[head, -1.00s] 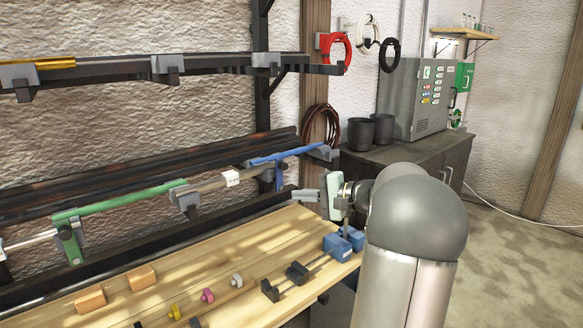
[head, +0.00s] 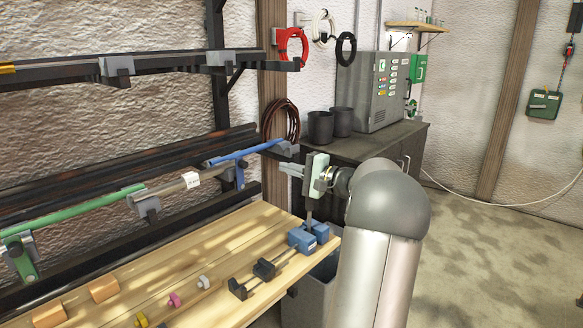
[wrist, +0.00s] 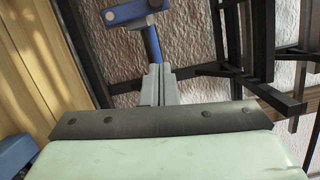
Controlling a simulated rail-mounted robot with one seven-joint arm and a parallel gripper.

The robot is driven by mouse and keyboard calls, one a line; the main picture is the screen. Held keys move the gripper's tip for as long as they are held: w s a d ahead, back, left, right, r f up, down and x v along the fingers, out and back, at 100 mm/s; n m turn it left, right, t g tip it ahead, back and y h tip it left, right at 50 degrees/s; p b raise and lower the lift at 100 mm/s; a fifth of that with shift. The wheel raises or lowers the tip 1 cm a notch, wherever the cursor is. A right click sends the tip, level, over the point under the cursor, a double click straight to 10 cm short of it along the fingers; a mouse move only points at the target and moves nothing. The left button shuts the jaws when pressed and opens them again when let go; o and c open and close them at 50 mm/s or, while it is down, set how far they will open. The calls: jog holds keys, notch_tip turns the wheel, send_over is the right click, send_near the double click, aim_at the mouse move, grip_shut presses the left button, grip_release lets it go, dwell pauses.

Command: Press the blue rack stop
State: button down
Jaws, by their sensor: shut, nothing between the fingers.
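The blue rack stop (head: 240,173) is a blue upright piece with a long blue bar (head: 245,153) across its top, at the right end of the lower wall rack. In the wrist view its blue post (wrist: 152,43) shows just beyond my fingertips, with a blue head above it. My gripper (head: 284,168) has a pale green body and grey fingers, and points left towards the stop. The fingers (wrist: 157,70) are together and empty. In the head view a gap shows between the fingertips and the blue post. I cannot tell the exact distance in depth.
A wooden bench (head: 215,250) runs below the rack, with a blue clamp (head: 308,234) under my gripper. A green bar (head: 90,210) lies on the rack to the left. An upper rack (head: 160,63) runs above. A dark cabinet (head: 375,150) stands behind my arm.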

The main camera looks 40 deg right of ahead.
aim_at(243, 175)
jog(key=w+a+p, duration=0.3)
jog(key=w+a, duration=0.2)
jog(key=shift+w+a+r, duration=0.3)
jog(key=shift+a+r, duration=0.1)
jog(key=shift+r, duration=0.05)
jog(key=shift+f+b, duration=0.1)
jog(key=shift+b, duration=0.7)
jog(key=shift+a+n+b, duration=0.2)
jog(key=shift+n+b, duration=0.2)
